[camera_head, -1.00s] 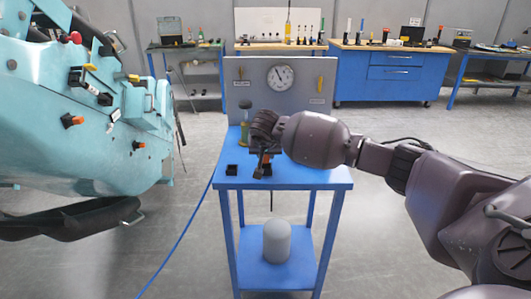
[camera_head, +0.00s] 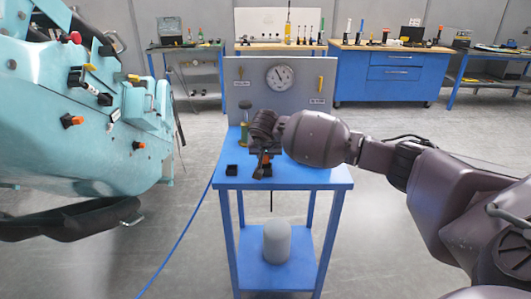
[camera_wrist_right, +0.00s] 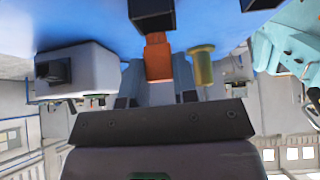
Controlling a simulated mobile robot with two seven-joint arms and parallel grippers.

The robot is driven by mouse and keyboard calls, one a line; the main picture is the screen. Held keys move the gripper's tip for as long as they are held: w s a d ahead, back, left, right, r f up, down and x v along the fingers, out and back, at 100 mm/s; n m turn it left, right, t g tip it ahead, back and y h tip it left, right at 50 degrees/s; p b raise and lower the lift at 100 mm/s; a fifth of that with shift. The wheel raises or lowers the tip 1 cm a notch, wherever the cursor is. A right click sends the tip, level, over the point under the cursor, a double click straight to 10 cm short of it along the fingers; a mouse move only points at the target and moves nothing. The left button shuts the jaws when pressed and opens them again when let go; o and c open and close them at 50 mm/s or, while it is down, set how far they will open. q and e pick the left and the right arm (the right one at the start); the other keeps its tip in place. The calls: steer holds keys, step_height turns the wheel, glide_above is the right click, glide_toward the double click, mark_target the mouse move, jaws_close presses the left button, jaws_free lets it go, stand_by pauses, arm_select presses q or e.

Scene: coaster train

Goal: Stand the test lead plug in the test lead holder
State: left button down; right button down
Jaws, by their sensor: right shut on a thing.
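The test lead plug (camera_wrist_right: 158,58), orange, is held between the jaws of my right gripper (camera_wrist_right: 161,101), which is shut on it. In the wrist view its far end meets a black block (camera_wrist_right: 151,14), apparently the test lead holder; I cannot tell whether it is in or only against it. In the head view my right gripper (camera_head: 263,150) is above the blue table, and the arm hides part of it. The plug shows as a small orange patch (camera_head: 265,158) just above the black block (camera_head: 267,172). My left gripper is not in view.
A second black block (camera_head: 232,169) stands to the left on the blue table (camera_head: 300,180). A yellow-green cylinder (camera_head: 244,134) stands behind. A grey panel with a dial (camera_head: 280,78) rises at the back. The teal train (camera_head: 80,130) fills the left side.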

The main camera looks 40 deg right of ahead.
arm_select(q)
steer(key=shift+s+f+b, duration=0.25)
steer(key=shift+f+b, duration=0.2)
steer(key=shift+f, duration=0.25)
arm_select(e)
steer(key=shift+f, duration=1.05)
steer(key=c, duration=0.8)
jaws_free()
steer(key=shift+r, duration=0.2)
arm_select(q)
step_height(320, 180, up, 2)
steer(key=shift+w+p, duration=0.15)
steer(key=shift+p, duration=0.7)
arm_select(e)
steer(key=v, duration=1)
steer(key=shift+s+r, duration=0.2)
